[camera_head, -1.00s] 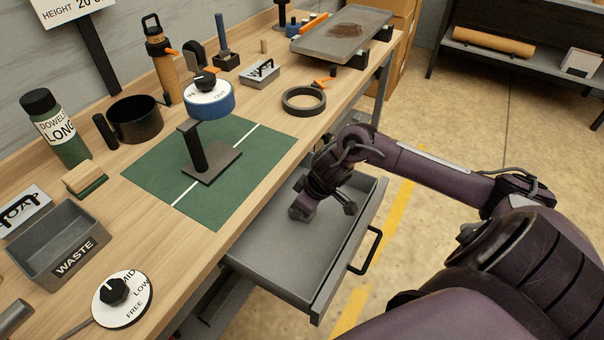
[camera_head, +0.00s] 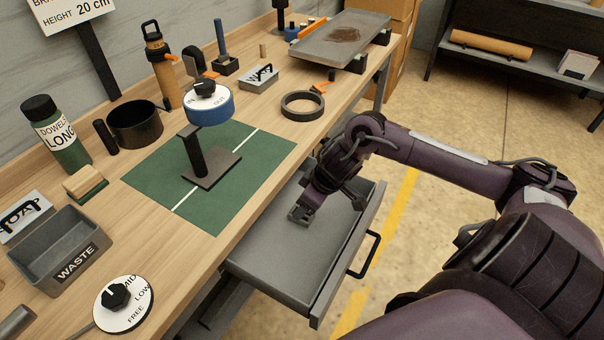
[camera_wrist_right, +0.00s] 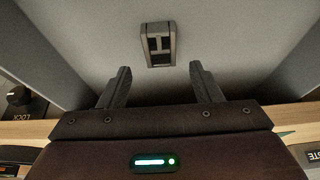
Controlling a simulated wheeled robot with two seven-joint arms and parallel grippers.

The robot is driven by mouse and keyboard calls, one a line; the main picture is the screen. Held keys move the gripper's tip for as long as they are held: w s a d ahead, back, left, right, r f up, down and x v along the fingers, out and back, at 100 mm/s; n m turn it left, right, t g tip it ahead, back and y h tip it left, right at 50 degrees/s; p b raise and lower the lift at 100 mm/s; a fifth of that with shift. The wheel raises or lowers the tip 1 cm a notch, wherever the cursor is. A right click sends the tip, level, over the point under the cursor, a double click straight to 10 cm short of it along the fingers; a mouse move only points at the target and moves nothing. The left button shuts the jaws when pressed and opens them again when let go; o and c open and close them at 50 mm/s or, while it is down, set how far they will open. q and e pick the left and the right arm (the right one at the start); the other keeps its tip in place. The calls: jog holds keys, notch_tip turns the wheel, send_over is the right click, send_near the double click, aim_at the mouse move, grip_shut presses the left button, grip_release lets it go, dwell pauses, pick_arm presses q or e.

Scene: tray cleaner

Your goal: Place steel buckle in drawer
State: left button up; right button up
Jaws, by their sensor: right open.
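The grey drawer (camera_head: 270,255) is pulled out below the bench's front edge. Its floor also fills most of the right wrist view (camera_wrist_right: 225,45). A small grey steel buckle (camera_wrist_right: 158,45) with rectangular openings lies on the drawer floor, just beyond my fingertips. In the head view the buckle (camera_head: 299,215) shows small, just below the gripper. My right gripper (camera_wrist_right: 160,72) is open and empty, its two dark fingers apart with a gap to the buckle. In the head view the right gripper (camera_head: 318,195) hangs over the drawer, its fingers partly hidden. My left gripper is not in view.
The drawer's black handle (camera_head: 366,255) is at its front right. On the bench, a green mat (camera_head: 150,175) carries a post stand (camera_head: 205,165). A waste bin (camera_head: 45,250), a black ring (camera_head: 303,105) and a tray (camera_head: 320,45) are around it. Open floor lies right of the drawer.

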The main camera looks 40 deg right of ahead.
jog(key=v, duration=0.7)
jog(key=shift+r+p, duration=0.15)
jog(key=shift+p, duration=0.25)
jog(key=shift+s, duration=0.1)
jog(key=shift+a, duration=0.1)
